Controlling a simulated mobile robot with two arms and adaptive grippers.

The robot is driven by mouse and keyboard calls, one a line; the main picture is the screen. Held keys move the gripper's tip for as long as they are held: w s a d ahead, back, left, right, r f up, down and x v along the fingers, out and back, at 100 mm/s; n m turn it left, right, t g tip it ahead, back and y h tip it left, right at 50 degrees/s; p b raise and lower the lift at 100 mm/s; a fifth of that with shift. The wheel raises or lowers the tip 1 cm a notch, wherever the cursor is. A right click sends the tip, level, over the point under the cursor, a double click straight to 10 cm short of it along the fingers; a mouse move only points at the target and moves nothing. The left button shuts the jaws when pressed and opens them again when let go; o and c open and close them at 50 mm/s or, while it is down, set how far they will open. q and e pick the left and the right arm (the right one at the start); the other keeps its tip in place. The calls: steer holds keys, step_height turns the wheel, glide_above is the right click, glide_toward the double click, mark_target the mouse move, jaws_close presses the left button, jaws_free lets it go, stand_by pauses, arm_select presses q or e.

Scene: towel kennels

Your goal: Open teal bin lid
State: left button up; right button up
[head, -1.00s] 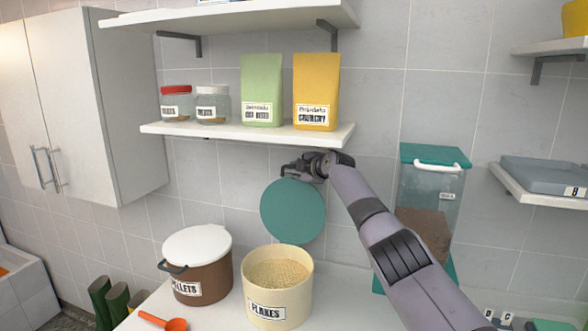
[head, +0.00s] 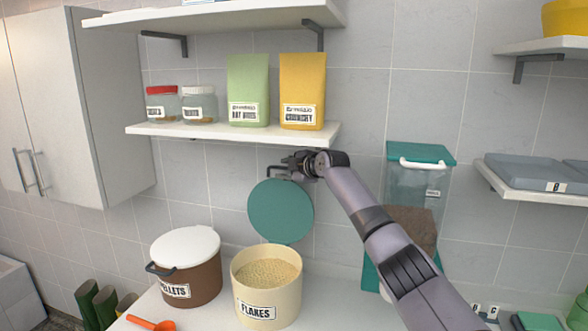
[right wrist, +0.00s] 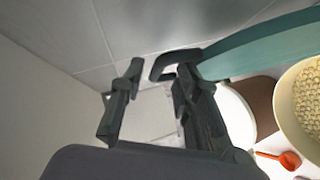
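The round teal lid (head: 281,212) stands upright behind the cream FLAKES bin (head: 252,305), above its back rim. The bin is uncovered and full of pale flakes (head: 268,270). The lid's dark handle (head: 273,170) sticks up near its top edge. My right gripper (head: 288,169) is at the handle. In the right wrist view its two fingers (right wrist: 160,72) are apart with a gap between them. The handle (right wrist: 165,64) is close to the right finger there; I cannot tell if they touch. The teal lid (right wrist: 255,45) extends to the right. My left gripper is not in view.
A brown PELLETS bin (head: 193,285) with a white lid stands left of the FLAKES bin. A shelf (head: 235,134) with jars and bags is just above my right gripper. A clear container (head: 415,185) with a teal top stands behind my arm.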

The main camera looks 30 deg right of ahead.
steer(key=v, duration=0.4)
steer(key=shift+s+d+r, duration=0.15)
steer(key=shift+s, duration=0.2)
steer(key=shift+w, duration=0.1)
stand_by(0.3)
